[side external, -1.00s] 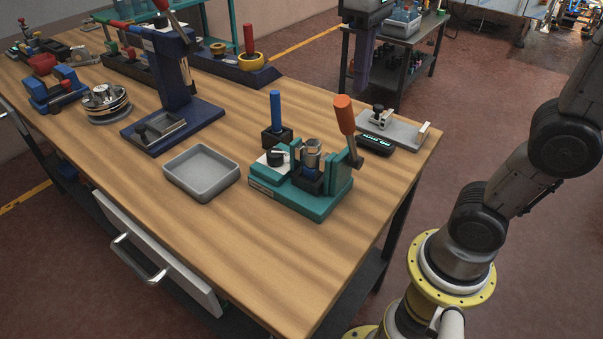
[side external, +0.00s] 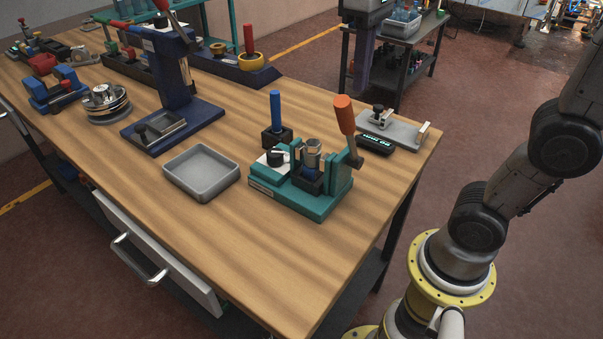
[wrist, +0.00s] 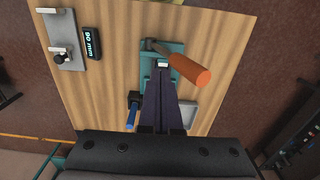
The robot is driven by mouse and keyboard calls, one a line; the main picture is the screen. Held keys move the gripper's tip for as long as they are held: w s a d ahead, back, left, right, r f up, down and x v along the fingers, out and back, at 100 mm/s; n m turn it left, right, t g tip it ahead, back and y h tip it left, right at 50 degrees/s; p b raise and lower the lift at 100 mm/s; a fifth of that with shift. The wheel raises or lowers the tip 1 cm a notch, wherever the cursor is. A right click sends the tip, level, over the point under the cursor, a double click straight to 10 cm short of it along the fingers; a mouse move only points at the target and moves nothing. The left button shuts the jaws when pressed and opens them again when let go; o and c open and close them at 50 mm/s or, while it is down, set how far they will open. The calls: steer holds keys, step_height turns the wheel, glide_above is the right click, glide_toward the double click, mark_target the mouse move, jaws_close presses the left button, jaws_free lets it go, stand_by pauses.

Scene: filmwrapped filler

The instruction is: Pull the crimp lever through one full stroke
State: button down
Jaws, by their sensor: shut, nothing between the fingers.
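A teal bench fixture (side external: 312,205) stands near the table's right end. It carries an orange-handled lever (side external: 344,115) on its right side, standing nearly upright with a slight tilt. A metal cylinder (side external: 312,147) sits in a dark holder in its middle. In the wrist view the orange lever handle (wrist: 188,68) lies just right of my fingertips and points towards the camera. My gripper (side external: 361,92) hangs in the air in the side view, fingers downward. In the wrist view my gripper (wrist: 162,72) is shut and empty, with its fingers covering part of the teal base (wrist: 150,60).
A blue-handled tool (side external: 276,112) stands behind the fixture. A grey tray (side external: 203,188) lies to its left. A small display box (side external: 374,145) and a grey clamp plate (side external: 405,132) lie to the right. A blue press (side external: 180,70) stands further left.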

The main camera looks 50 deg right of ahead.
mark_target(347, 95)
steer(key=shift+f, duration=1.7)
steer(key=shift+a, duration=0.15)
steer(key=shift+a+f, duration=0.25)
steer(key=shift+a, duration=0.75)
steer(key=shift+a+f, duration=0.35)
steer(key=shift+a, duration=0.55)
